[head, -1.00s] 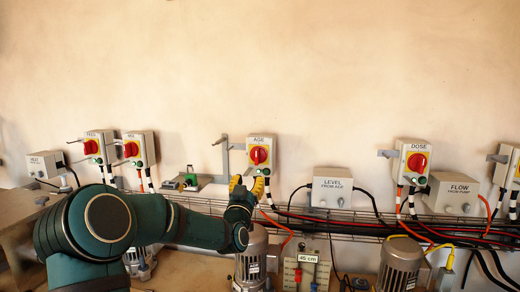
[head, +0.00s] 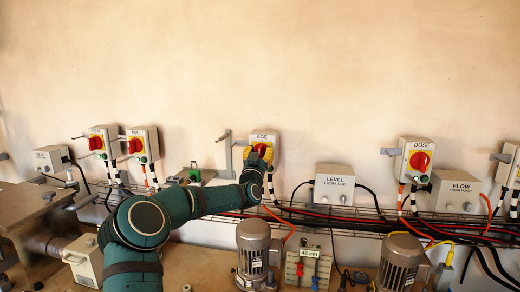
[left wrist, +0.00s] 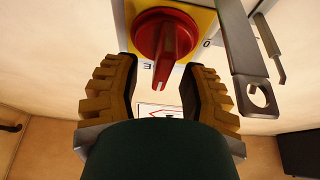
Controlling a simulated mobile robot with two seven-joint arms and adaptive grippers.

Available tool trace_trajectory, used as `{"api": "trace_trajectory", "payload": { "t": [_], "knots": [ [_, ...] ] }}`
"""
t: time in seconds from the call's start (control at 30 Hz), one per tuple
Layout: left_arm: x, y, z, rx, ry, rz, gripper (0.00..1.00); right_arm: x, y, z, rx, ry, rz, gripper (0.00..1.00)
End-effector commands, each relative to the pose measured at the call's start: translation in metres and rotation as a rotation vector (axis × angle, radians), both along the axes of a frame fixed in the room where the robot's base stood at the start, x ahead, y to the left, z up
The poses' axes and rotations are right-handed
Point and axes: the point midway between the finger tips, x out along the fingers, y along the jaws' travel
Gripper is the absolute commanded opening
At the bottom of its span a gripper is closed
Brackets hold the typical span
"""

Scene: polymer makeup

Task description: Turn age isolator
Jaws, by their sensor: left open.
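The AGE isolator (head: 264,138) is a pale box on the wall with a red rotary knob on a yellow plate. In the head view my left gripper (head: 258,154) is in front of it and covers much of the knob. In the left wrist view the red knob (left wrist: 165,45) shows clearly, with its grip bar pointing down the picture. My left gripper (left wrist: 160,88) is open, with one ribbed yellow finger on each side below the knob. The fingers look apart from the knob. My right gripper is not in view.
A metal hasp bracket (left wrist: 240,60) with a holed end hangs close beside the knob, near the right finger. The LEVEL box (head: 334,184) and DOSE isolator (head: 416,158) are to the right. Motors (head: 254,250) and a cable tray with red and black cables lie below.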

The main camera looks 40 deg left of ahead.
Motion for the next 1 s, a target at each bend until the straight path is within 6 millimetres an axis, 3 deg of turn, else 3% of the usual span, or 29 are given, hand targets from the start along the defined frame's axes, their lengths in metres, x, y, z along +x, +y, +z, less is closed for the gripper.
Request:
{"api": "trace_trajectory", "payload": {
  "t": [0.47,0.6,1.0],
  "knots": [
    [0.0079,0.0043,0.0031,0.0,0.001,0.0,0.45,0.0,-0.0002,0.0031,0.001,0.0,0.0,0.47],
    [0.0078,0.0043,0.0031,0.0,0.001,0.0,0.0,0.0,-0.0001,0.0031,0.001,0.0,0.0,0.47],
    [0.0076,0.0043,0.0022,-0.018,-0.012,0.001,0.0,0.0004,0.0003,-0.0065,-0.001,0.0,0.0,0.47]
  ]
}}
